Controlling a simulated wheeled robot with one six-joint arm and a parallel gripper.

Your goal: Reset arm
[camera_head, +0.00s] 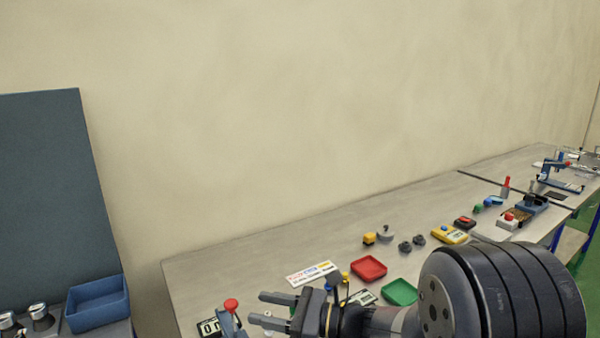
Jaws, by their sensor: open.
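My gripper (263,309) is at the lower middle of the head view, its two grey fingers pointing left and spread apart. Nothing shows between the fingers. My dark wrist and thick arm link stretch from it to the lower right corner. The gripper appears in front of the near left end of the long grey workbench (225,260). Its height above the bench is hard to tell. It hides part of the bench and some small items there.
A red-topped device (231,306) shows just left of the fingers. A red tray (368,269) and a green tray (399,292) lie beyond my wrist. Several tools line the bench to the right. A blue bin (98,304) stands at lower left, by a gap before the bench.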

